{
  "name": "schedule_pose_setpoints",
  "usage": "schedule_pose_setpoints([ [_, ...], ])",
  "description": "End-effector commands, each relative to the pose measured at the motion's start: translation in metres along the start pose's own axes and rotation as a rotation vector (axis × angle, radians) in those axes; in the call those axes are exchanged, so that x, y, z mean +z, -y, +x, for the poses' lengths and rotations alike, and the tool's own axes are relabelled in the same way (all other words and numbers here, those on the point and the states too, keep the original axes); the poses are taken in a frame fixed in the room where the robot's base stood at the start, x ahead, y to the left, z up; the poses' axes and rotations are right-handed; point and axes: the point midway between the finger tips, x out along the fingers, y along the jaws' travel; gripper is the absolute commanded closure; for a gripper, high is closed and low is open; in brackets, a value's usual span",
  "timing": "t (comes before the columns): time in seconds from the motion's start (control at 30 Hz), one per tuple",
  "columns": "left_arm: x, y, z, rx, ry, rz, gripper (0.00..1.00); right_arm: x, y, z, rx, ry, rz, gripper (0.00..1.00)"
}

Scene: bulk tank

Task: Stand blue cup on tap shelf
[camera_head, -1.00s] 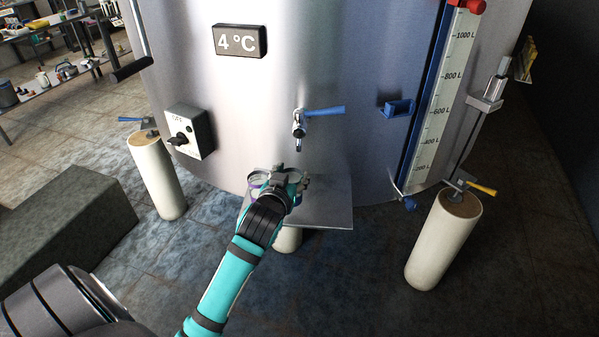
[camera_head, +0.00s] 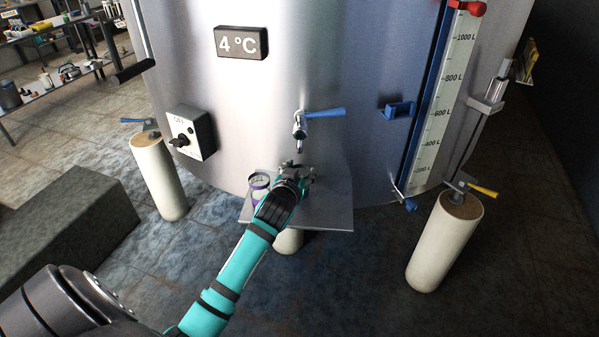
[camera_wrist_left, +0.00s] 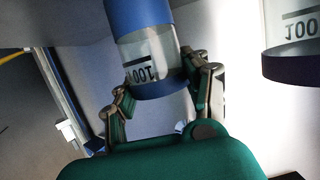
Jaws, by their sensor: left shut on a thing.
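My left gripper (camera_head: 299,174) is over the metal tap shelf (camera_head: 332,207), below the tap (camera_head: 300,128). It is shut on the blue cup, a clear cup with blue bands and "100" printed upside down in the left wrist view (camera_wrist_left: 152,52). In the head view my gripper hides most or all of that cup, and I cannot tell whether its base touches the shelf. A similar cup with a purple band (camera_head: 259,182) stands on the left part of the shelf, beside my gripper. It also shows at the right of the left wrist view (camera_wrist_left: 291,68). My right gripper is not in view.
The steel tank (camera_head: 350,150) rises behind the shelf, with a blue tap handle (camera_head: 325,113) above. A control box (camera_head: 191,135) is at left and a level gauge (camera_head: 437,105) at right. The shelf's right part looks clear.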

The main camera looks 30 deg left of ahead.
Motion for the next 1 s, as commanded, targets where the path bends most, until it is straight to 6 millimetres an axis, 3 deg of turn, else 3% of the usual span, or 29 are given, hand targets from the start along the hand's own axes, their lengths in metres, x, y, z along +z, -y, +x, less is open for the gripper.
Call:
schedule_pose_setpoints([
  [0.1,0.004,0.0,0.001,0.0,0.0,0.0,0.74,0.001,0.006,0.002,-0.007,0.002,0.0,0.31],
  [0.13,0.003,0.0,0.001,0.0,0.0,0.0,0.48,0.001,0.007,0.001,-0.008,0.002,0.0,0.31],
  [0.3,0.003,0.0,0.001,0.0,0.0,0.0,0.29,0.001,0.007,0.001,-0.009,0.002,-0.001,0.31],
  [0.67,0.0,0.0,-0.005,0.0,0.0,0.0,0.29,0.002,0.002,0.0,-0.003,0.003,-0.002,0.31],
  [1.0,0.0,0.0,-0.073,0.001,0.0,-0.001,0.29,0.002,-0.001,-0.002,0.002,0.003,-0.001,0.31],
])
